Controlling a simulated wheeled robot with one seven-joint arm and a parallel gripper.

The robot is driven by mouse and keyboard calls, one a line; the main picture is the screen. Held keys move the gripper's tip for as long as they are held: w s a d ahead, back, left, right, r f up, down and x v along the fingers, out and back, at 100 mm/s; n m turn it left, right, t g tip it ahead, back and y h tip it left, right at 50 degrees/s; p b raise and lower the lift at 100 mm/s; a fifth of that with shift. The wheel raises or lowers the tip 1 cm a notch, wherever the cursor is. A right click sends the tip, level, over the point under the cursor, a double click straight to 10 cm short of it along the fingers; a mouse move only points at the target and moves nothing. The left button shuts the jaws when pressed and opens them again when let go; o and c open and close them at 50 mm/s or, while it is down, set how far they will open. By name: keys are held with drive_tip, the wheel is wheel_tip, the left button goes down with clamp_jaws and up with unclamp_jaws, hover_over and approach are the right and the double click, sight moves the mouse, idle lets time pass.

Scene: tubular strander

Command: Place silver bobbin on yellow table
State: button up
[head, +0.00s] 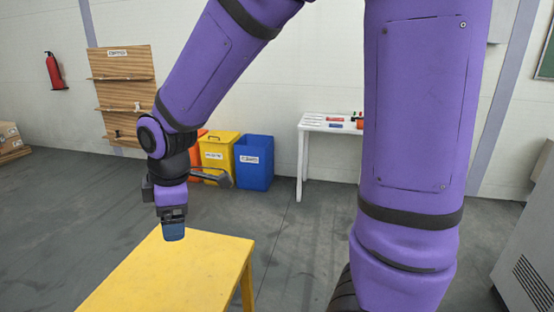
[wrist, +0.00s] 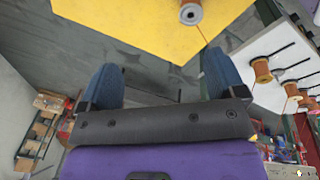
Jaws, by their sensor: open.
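The yellow table (head: 175,275) stands at the lower left of the head view, and its top also shows at the top of the wrist view (wrist: 125,22). A bobbin with a pale silver-grey flange (wrist: 191,13) appears against the table's yellow surface in the wrist view, near its edge. It is cut by the frame top, and I cannot tell whether it rests on the table. No bobbin shows in the head view. My gripper (head: 173,232) is over the table's far end. In the wrist view my gripper (wrist: 160,78) is open, with nothing between its blue fingers.
A white panel (wrist: 245,60) with several copper-coloured bobbins on rods (wrist: 262,70) is at the right of the wrist view. Yellow (head: 218,152) and blue bins (head: 254,165), a white table (head: 330,124) and a wooden shelf (head: 122,85) stand along the wall.

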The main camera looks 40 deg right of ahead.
drive_tip(key=s+d+r+m+t, duration=0.1)
drive_tip(key=s+d+r+m, duration=0.5)
drive_tip(key=s+m, duration=0.1)
drive_tip(key=s+d+r+m+t, duration=0.2)
drive_tip(key=s+d+r+m, duration=0.4)
drive_tip(key=s, duration=0.4)
drive_tip(key=shift+d+r+m+h, duration=0.3)
drive_tip(key=shift+r+m+h, duration=0.1)
drive_tip(key=shift+r+m, duration=0.3)
